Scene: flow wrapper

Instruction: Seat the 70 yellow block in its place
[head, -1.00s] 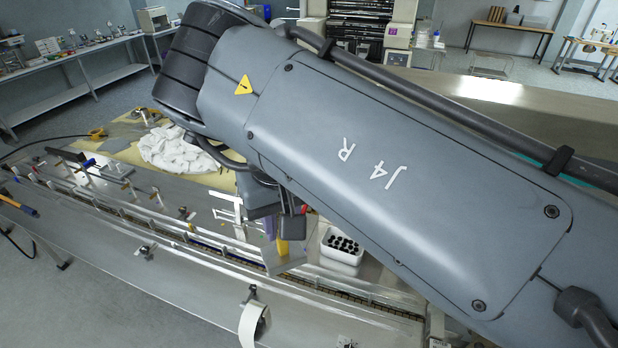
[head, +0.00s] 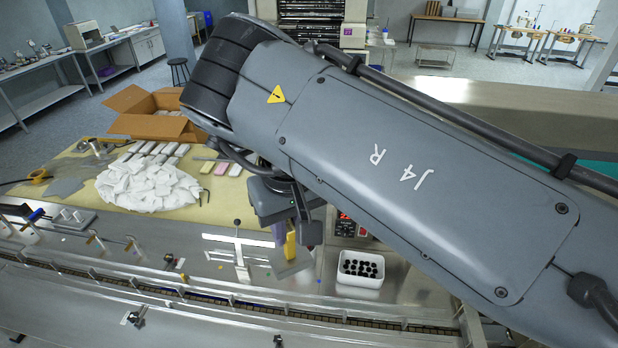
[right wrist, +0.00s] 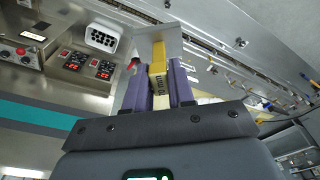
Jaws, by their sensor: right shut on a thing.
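The yellow block (head: 290,246) is held upright in my right gripper (head: 284,236), below my forearm in the head view. In the right wrist view the block (right wrist: 158,62) is between the purple fingers of the gripper (right wrist: 159,80), with dark marks on its side too small to read. A thin grey metal plate (head: 294,268) is at the block's lower end and seems joined to it. The plate also shows in the right wrist view (right wrist: 168,38). Its place on the machine cannot be made out. My left gripper is not in view.
A white bin (head: 360,270) of black pieces stands right of the block. A pale T-shaped bracket (head: 240,243) is to its left. A long conveyor channel (head: 300,307) runs in front. A white cloth heap (head: 148,183) and an open carton (head: 155,114) are behind left.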

